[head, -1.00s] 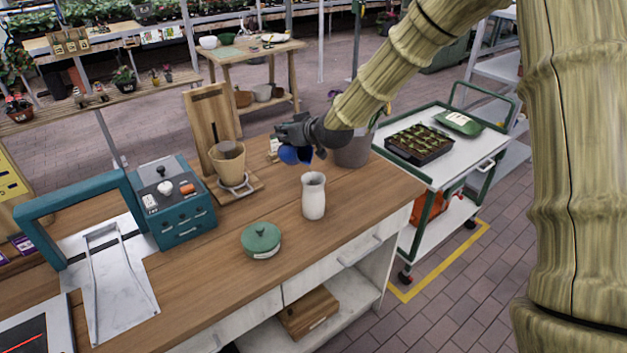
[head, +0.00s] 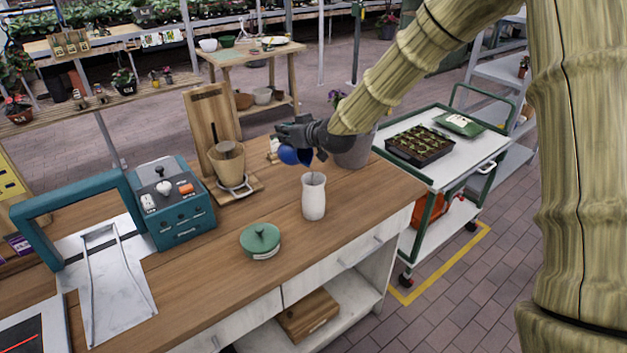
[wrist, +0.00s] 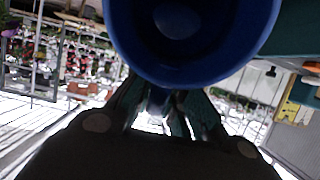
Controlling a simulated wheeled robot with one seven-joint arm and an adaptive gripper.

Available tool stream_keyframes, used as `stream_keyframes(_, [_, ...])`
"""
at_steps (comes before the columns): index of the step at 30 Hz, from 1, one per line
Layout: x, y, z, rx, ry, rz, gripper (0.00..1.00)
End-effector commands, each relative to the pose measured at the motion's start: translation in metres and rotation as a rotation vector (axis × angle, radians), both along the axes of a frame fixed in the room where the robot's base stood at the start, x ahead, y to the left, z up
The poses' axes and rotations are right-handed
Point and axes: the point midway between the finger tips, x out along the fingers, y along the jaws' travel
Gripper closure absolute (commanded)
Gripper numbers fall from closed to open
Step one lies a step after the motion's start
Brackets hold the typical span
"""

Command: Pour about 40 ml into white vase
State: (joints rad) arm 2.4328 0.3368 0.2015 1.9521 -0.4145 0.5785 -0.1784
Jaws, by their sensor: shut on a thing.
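The white vase (head: 313,200) stands upright on the wooden workbench, its mouth facing up. My gripper (head: 297,133) is above and slightly left of the vase in the head view. It is shut on a blue vessel (head: 289,155), which is tilted with its pouring side toward the vase mouth. The liquid level in the vase is hidden.
A tan pot on a wooden stand (head: 228,165) and a teal control box (head: 178,205) stand further left. A grey pot (head: 352,150) is close behind the vase. A cart (head: 465,150) stands right.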

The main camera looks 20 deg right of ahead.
Motion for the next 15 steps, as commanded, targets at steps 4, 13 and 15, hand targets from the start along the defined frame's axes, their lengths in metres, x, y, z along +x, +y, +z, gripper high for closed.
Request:
stream_keyframes(4, [0.003,0.003,0.008,-0.018,0.028,0.003,1.0])
stream_keyframes(13, [0.011,0.01,0.01,-0.101,0.19,0.003,1.0])
stream_keyframes(15, [0.013,0.012,0.003,-0.13,0.246,0.003,1.0])
